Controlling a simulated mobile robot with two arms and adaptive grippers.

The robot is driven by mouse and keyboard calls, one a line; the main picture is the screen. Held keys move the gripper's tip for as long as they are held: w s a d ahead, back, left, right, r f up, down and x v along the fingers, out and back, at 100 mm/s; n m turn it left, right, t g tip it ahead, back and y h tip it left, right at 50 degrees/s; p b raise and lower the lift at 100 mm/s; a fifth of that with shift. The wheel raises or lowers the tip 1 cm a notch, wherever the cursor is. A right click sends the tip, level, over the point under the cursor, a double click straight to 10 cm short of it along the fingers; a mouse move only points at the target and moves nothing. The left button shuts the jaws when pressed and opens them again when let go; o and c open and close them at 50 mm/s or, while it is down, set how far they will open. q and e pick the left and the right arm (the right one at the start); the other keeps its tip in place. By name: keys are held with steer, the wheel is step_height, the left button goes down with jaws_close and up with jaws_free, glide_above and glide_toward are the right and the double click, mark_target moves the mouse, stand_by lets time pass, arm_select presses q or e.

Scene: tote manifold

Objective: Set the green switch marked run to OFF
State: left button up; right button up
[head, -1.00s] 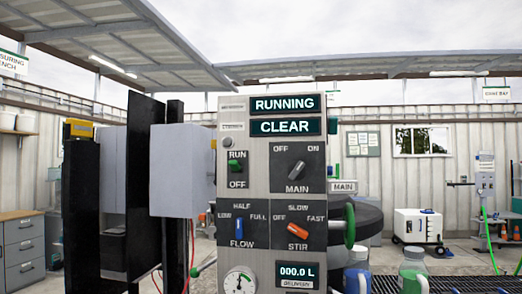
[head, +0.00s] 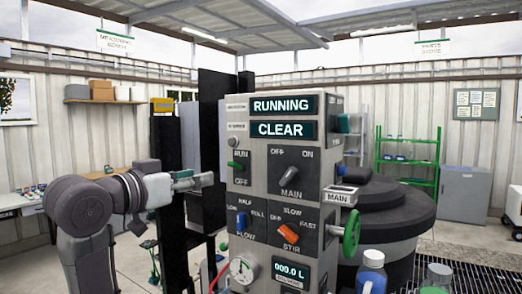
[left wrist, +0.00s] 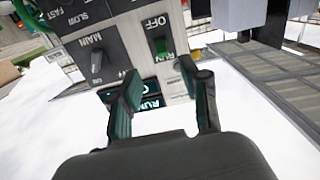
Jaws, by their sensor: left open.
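The green switch (head: 236,166) is on the upper left of the grey control panel (head: 262,205), between the labels RUN above and OFF below. Its lever sits nearer the RUN label. The panel's top display (head: 281,106) reads RUNNING. My left gripper (head: 203,180) is just left of the panel at about the switch's height, apart from it. In the left wrist view the panel appears upside down, with the green switch (left wrist: 161,47) beyond the open, empty fingers (left wrist: 163,92). My right gripper is not in view.
Beside the switch is the black MAIN knob (head: 291,180); below are the blue FLOW knob (head: 242,222) and orange STIR knob (head: 288,233). A green handwheel (head: 351,233) sticks out at the panel's right.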

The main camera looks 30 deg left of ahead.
arm_select(q)
steer(key=s+d+r, duration=0.1)
steer(key=r, duration=0.1)
steer(key=p, duration=0.3)
glide_toward(230, 164)
steer(key=w, duration=0.3)
steer(key=w+p, duration=0.1)
steer(key=w, duration=0.1)
steer(key=w+p, duration=0.1)
steer(key=w, duration=0.1)
steer(key=w+d+p, duration=0.1)
steer(key=w, duration=0.1)
steer(key=shift+w+d+r, duration=0.1)
steer(key=shift+w+r, duration=0.1)
steer(key=shift+w+f, duration=0.1)
steer(key=shift+w, duration=0.45)
steer(key=shift+w+f, duration=0.1)
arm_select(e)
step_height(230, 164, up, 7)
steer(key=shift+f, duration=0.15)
arm_select(q)
steer(key=shift+c, duration=0.5)
steer(key=c, duration=0.5)
jaws_close()
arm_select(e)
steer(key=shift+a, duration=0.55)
